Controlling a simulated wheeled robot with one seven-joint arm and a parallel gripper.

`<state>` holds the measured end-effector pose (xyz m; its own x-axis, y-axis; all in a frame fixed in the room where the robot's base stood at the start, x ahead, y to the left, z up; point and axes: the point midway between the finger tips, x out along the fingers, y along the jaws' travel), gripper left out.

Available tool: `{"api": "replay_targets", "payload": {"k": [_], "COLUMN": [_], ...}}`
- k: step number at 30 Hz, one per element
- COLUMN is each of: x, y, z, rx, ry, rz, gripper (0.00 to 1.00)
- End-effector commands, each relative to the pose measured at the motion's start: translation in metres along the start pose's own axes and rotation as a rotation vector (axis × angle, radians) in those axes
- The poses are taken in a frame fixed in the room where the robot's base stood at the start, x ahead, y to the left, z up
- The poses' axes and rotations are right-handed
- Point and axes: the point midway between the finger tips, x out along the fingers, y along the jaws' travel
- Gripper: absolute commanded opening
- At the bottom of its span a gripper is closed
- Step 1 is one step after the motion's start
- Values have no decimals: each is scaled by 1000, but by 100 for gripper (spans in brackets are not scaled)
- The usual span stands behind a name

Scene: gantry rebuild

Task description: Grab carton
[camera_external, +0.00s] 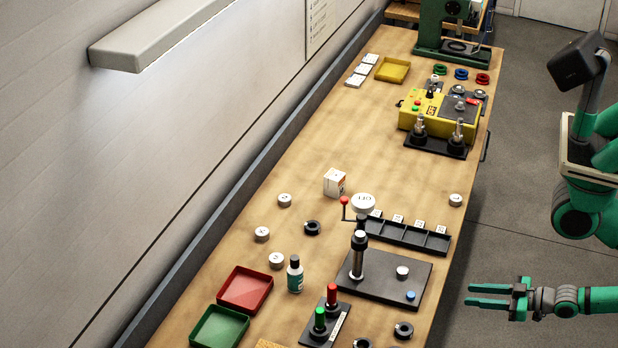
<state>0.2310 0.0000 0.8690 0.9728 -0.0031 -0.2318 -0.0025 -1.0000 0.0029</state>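My gripper (488,295) is at the lower right, beside the bench's right edge and well apart from the carton. Its two green fingers point left and are spread, with nothing between them.
A black press stand with a round white dial (363,203) and a red-knobbed lever stands just right of the carton. A black divided tray (408,233) lies behind its base. A red tray (246,289), green tray (219,328) and bottle (295,274) are nearer. Bench behind the carton is clear.

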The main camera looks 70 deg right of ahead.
Motion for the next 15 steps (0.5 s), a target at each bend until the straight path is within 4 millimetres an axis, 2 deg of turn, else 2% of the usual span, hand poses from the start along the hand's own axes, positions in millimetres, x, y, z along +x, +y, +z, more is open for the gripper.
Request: {"api": "replay_targets", "payload": {"k": [8,11,12,15], "x": [0,0,0,0], "y": [0,0,0,0], "z": [0,0,0,0], "rx": [0,0,0,0], "ry": [0,0,0,0], "rz": [0,0,0,0], "gripper": [31,50,60,61]}}
